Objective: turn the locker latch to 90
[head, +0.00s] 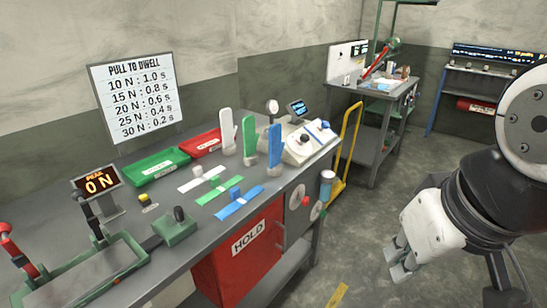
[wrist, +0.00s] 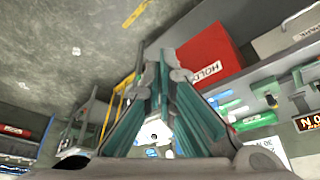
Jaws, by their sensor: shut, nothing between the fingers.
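The red locker marked HOLD (head: 235,265) hangs under the workbench, at the lower middle of the head view. It also shows in the wrist view (wrist: 208,50), with its lettering tilted. A dark latch-like part (head: 279,232) seems to sit at its right edge, too small to tell its angle. My gripper (head: 398,268) is to the right of the locker, over the floor and well apart from it. In the wrist view its fingers (wrist: 163,62) come together with nothing between them.
The workbench (head: 130,222) carries trays, coloured blocks, upright paddles and a force display (head: 100,183). A grey panel with knobs (head: 298,215) is right of the locker. A yellow cart frame (head: 347,155) stands beyond. The floor between bench and arm is clear.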

